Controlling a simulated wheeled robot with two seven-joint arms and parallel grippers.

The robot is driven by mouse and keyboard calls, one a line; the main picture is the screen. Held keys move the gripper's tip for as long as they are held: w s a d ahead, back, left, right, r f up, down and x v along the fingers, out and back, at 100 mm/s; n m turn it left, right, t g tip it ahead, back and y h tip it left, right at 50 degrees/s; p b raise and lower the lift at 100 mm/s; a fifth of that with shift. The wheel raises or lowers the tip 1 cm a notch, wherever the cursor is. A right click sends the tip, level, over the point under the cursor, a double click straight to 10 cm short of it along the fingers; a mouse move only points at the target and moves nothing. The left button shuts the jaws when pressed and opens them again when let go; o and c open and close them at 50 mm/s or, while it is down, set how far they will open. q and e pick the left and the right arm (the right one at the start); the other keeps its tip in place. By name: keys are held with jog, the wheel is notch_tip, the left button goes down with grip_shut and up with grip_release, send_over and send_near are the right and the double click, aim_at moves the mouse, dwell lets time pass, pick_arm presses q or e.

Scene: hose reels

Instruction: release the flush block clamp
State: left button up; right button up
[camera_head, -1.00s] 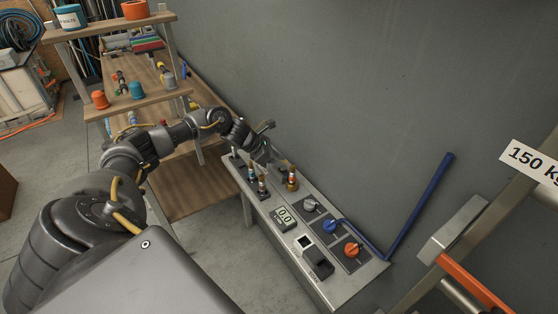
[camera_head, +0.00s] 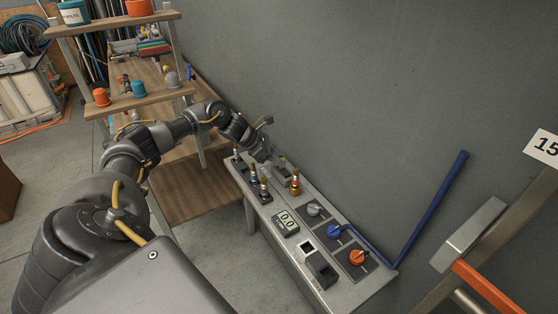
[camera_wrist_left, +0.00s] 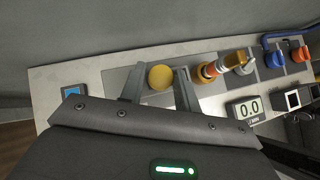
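My left gripper (camera_head: 274,160) is over the far left end of the grey bench, near the wall. In the left wrist view its two fingers (camera_wrist_left: 160,90) are spread, one on each side of a round yellow knob (camera_wrist_left: 160,77); narrow gaps seem to show beside it. I cannot tell whether this knob is the flush block clamp. The gripper and arm partly hide the bench's far end. My right gripper is not in view.
The bench (camera_head: 356,297) carries a grey knob (camera_head: 314,209), a blue knob (camera_head: 334,231), an orange knob (camera_head: 357,257) and a display reading 0.0 (camera_head: 286,222). A blue pipe (camera_head: 432,209) rises at the right. A wooden shelf (camera_head: 135,103) stands at the left.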

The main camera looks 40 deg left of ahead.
pick_arm(q)
jog(key=o, duration=0.4)
jog(key=shift+a, duration=0.25)
jog(key=shift+d, duration=0.1)
jog(key=shift+s+r, duration=0.15)
jog(key=b+v, duration=0.3)
jog(key=v, duration=0.7)
jog(key=shift+a+r+b, duration=0.1)
jog(key=shift+a+b, duration=0.15)
jog(key=shift+b, duration=0.1)
